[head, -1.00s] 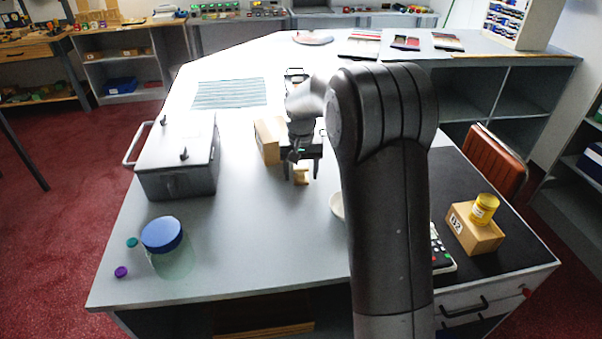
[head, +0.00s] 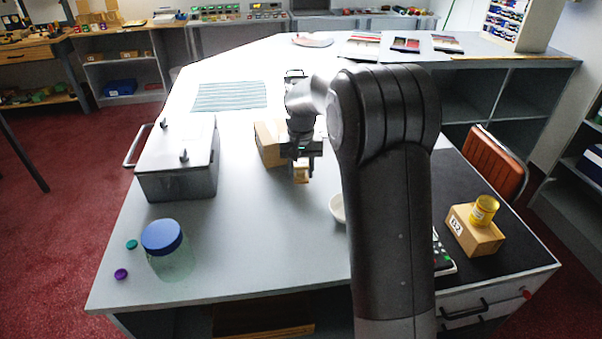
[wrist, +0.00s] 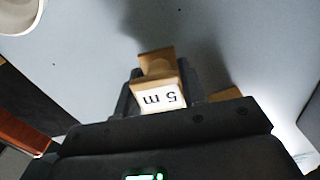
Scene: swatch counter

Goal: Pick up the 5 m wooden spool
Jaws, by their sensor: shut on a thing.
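The wooden spool (wrist: 158,68) is light brown with a white label reading "5 m", which appears upside down in the wrist view. In the head view the spool (head: 301,175) shows small at the middle of the grey counter, below my gripper. My gripper (head: 301,168) points down there and is shut on the spool. In the wrist view the dark fingers of my gripper (wrist: 160,95) lie on both sides of the spool. I cannot tell whether the spool touches the counter. My arm hides part of the counter to the right.
A wooden block (head: 268,146) stands just left of my gripper. A white bowl (head: 337,208) is partly hidden by my arm. A grey lidded box (head: 180,160) and a blue-lidded jar (head: 163,240) are on the left. A yellow spool (head: 484,208) sits on a box (head: 473,232) at right.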

